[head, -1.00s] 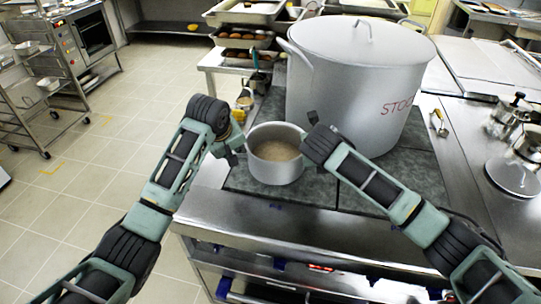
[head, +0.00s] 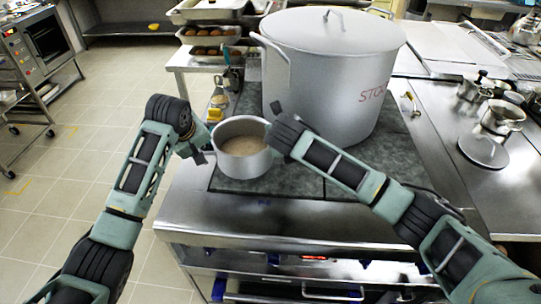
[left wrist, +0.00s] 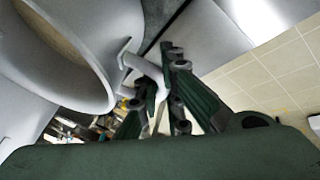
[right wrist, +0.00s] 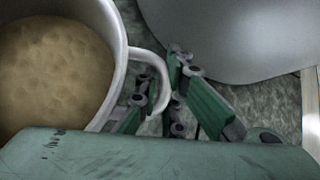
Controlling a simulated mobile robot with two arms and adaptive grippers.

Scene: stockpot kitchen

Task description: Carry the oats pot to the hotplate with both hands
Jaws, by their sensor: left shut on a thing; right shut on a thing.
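The oats pot (head: 241,166) is a small grey metal pot with beige oats in it. It is over the left front part of the dark stone-like hotplate surface (head: 300,185); I cannot tell whether its base touches it. My left gripper (head: 206,152) is shut on its left handle, which shows between the fingers in the left wrist view (left wrist: 145,66). My right gripper (head: 274,128) is shut on the opposite handle, seen in the right wrist view (right wrist: 154,64). The pot looks about level.
A large lidded stockpot (head: 325,85) stands close behind and right of the oats pot. A bottle (head: 216,104) stands behind left. The steel counter's front edge (head: 290,215) is nearest me. Small metal pots (head: 500,117) are at right. Open floor lies left.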

